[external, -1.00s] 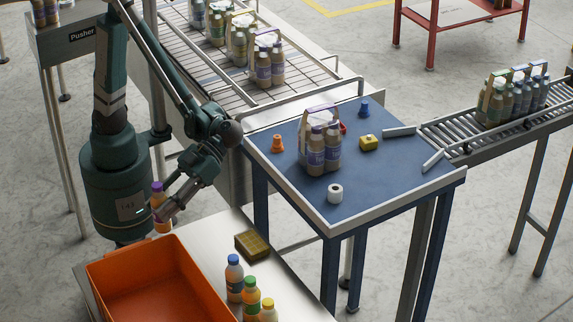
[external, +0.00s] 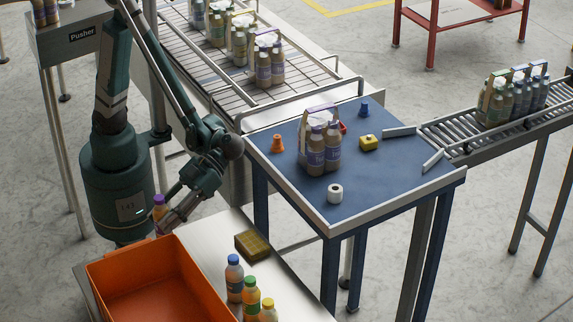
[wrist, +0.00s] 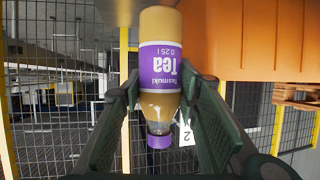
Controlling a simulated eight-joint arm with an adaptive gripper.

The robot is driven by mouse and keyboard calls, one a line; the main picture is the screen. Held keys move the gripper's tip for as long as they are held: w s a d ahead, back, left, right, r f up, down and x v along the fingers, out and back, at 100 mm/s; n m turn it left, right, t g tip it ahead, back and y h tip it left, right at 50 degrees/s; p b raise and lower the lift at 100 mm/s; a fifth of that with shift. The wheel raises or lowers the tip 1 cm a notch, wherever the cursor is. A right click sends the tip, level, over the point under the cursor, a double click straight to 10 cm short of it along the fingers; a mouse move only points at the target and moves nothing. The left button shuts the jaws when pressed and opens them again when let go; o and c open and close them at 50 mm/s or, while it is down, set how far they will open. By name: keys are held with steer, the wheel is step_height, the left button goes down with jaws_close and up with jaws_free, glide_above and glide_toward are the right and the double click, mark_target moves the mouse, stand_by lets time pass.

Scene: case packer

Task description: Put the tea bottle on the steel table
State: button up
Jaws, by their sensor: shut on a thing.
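The tea bottle (wrist: 160,95), with a purple cap and a purple "Tea" label, is between the two fingers of my gripper (wrist: 160,120) in the wrist view, where it looks upside down. In the external view my gripper (external: 168,224) holds the bottle (external: 159,206) cap up, just behind the far end of the orange bin. Its lower part is hidden there. The steel table (external: 213,232) carries the bin. Whether the bottle's base touches a surface cannot be told.
The orange bin (external: 120,258) fills the table's left part. A brown-yellow block (external: 253,245) and bottles with blue (external: 234,278), green (external: 251,296) and yellow (external: 268,311) caps stand to its right. Bare steel lies between bin and block.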

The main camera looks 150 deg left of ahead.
steer(key=shift+f+b, duration=0.35)
steer(key=shift+f, duration=1.8)
steer(key=shift+f+b, duration=0.4)
steer(key=shift+f, duration=1.65)
steer(key=shift+f, duration=0.2)
steer(key=o, duration=1)
steer(key=shift+r, duration=0.15)
steer(key=shift+r, duration=0.1)
steer(key=shift+p+v, duration=0.45)
steer(key=shift+v, duration=3.3)
